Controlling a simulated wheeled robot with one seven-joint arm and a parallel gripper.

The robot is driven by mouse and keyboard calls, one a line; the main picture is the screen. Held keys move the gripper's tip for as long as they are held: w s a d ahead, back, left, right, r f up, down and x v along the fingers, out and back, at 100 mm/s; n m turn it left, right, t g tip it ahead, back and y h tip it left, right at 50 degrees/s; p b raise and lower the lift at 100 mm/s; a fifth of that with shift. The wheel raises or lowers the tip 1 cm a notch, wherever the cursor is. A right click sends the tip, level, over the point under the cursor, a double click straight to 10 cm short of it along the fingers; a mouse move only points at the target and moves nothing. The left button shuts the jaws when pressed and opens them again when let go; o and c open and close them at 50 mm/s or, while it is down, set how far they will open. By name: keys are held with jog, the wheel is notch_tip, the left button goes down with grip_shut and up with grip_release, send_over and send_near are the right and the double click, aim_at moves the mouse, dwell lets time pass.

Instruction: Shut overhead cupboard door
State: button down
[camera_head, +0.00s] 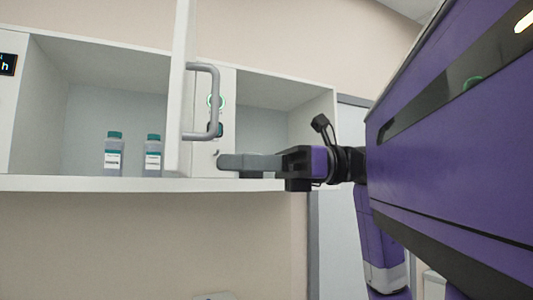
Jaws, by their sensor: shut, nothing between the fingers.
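The overhead cupboard (60,183) is a white wall unit across the left and middle. Its white door (180,95) stands open, seen almost edge-on, with a grey bow handle (214,100) on its right-hand face. My gripper (222,161) reaches in from the right, fingers together and empty, pointing left at the height of the cupboard's lower part. Its tips are just right of the door and below the handle in the picture; I cannot tell whether they touch anything.
Two bottles with teal caps, a left one (113,154) and a right one (153,156), stand inside the left compartment. Below the cupboard is bare beige wall (150,240).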

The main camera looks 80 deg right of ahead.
aim_at(183, 162)
jog(key=shift+p+x, duration=0.8)
jog(key=shift+x, duration=1.55)
